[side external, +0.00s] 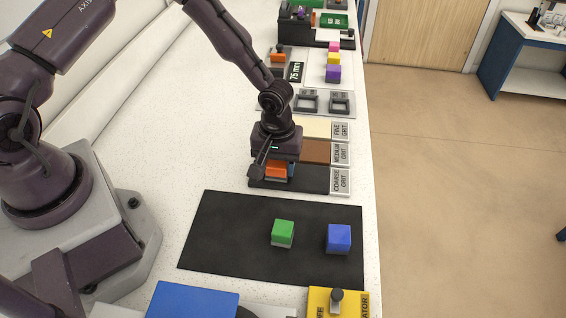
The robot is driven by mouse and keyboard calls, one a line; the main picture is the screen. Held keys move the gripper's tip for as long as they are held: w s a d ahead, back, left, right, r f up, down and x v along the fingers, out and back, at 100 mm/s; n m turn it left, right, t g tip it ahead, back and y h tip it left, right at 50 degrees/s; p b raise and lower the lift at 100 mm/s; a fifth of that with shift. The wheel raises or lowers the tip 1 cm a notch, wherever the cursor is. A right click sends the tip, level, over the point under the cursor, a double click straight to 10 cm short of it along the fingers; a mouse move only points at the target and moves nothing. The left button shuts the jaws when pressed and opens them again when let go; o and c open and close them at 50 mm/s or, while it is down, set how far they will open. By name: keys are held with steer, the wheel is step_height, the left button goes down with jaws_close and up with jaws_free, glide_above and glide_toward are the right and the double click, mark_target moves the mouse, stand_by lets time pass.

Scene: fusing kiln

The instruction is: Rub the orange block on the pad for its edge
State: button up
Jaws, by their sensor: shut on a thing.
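My gripper (277,166) points down and is shut on the orange block (277,169), which shows between the fingers. The block is over the left part of the dark pad (312,179) labelled COARSE GRIT. I cannot tell whether it touches the pad's surface. Behind this pad lie the brown pad (318,152) labelled MEDIUM GRIT and the cream pad (317,128) labelled FINE GRIT, both partly hidden by my gripper.
A black mat (220,240) in front carries a green block (283,231) and a blue block (339,238). A yellow unit with a knob (337,297) and a blue box (190,301) stand at the near edge. Purple, yellow and pink blocks (333,73) stand behind the pads.

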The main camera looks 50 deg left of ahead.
steer(key=shift+s+a+f, duration=0.1)
steer(key=shift+s+a, duration=0.65)
steer(key=shift+w+d, duration=0.85)
steer(key=shift+d, duration=0.05)
steer(key=shift+c, duration=0.3)
steer(key=shift+r, duration=3.6)
